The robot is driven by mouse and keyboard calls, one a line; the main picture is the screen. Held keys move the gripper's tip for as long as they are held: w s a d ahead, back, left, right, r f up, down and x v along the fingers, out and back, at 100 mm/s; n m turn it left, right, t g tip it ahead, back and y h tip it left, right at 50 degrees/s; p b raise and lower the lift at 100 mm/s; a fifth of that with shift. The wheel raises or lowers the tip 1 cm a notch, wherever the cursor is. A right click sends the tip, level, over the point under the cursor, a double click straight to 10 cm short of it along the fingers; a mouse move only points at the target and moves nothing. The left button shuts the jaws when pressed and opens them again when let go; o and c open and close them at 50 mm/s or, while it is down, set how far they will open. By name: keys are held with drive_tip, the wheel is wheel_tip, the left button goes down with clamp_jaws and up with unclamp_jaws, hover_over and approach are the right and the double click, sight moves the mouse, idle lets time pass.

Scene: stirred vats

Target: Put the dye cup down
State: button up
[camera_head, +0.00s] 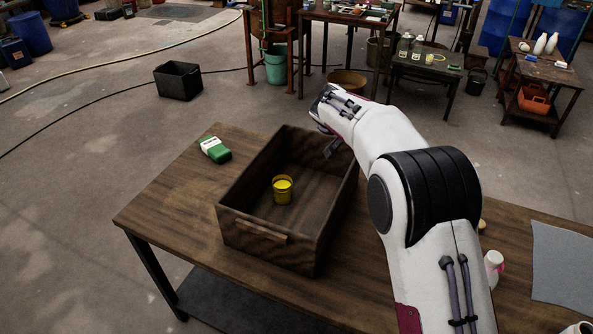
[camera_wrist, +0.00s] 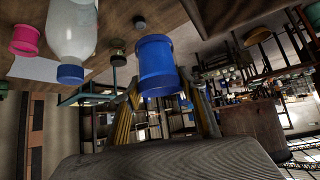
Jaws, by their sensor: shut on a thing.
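A blue dye cup (camera_wrist: 155,62) sits between the fingers of my gripper (camera_wrist: 163,82) in the wrist view, where the scene appears upside down. My gripper is shut on this cup. In the head view my gripper (camera_head: 331,147) is partly hidden by my arm, above the far right side of the wooden crate (camera_head: 240,229). The held cup cannot be made out there. A yellow cup (camera_head: 282,190) stands upright inside the crate, with bare crate floor around it.
The crate stands on a wooden table (camera_head: 160,205). A green and white box (camera_head: 216,150) lies left of it. A white bottle (camera_head: 493,263) and a grey sheet (camera_head: 562,262) are at the right. In the wrist view, a pink cup (camera_wrist: 26,40) and a blue-capped bottle (camera_wrist: 71,30) show.

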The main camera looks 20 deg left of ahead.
drive_tip(key=shift+n+y, duration=0.3)
drive_tip(key=shift+n, duration=0.1)
drive_tip(key=s+a+f, duration=0.2)
drive_tip(key=a, duration=0.3)
drive_tip(key=s+a+f, duration=0.3)
drive_tip(key=a, duration=0.3)
drive_tip(key=s+a+f, duration=0.3)
drive_tip(key=a, duration=0.3)
drive_tip(key=shift+s+a+f, duration=0.1)
drive_tip(key=shift+s+f, duration=0.05)
drive_tip(key=shift+s, duration=0.1)
drive_tip(key=shift+c, duration=1.3)
hover_over(305, 209)
wheel_tip(305, 209, down, 6)
drive_tip(key=shift+f, duration=0.2)
drive_tip(key=shift+f, duration=1.8)
drive_tip(key=shift+f, duration=0.35)
drive_tip(key=o, duration=1.6)
